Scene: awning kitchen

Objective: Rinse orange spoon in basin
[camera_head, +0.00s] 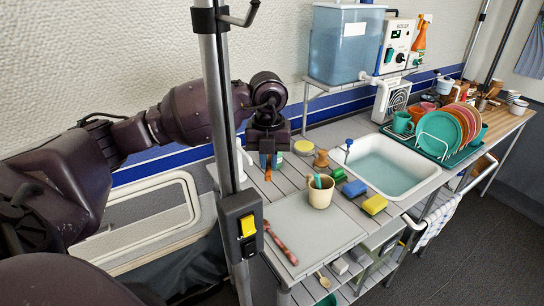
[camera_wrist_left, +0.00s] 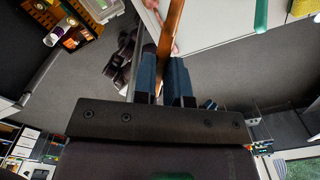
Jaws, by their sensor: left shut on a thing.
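My left gripper (camera_head: 269,158) is above the left part of the counter, to the left of the basin. It is shut on an orange spoon (camera_head: 267,173), which points down from the fingers. In the left wrist view the spoon (camera_wrist_left: 173,25) runs up from between the two fingertips (camera_wrist_left: 164,75) as a long orange-brown strip. The white-rimmed basin (camera_head: 427,176) is set in the counter and holds pale blue-green water. The spoon is apart from it. My right gripper is not in view.
A beige cup (camera_head: 321,197), a blue sponge (camera_head: 354,189) and a yellow sponge (camera_head: 374,204) stand between gripper and basin. A pole (camera_head: 220,100) stands in front.

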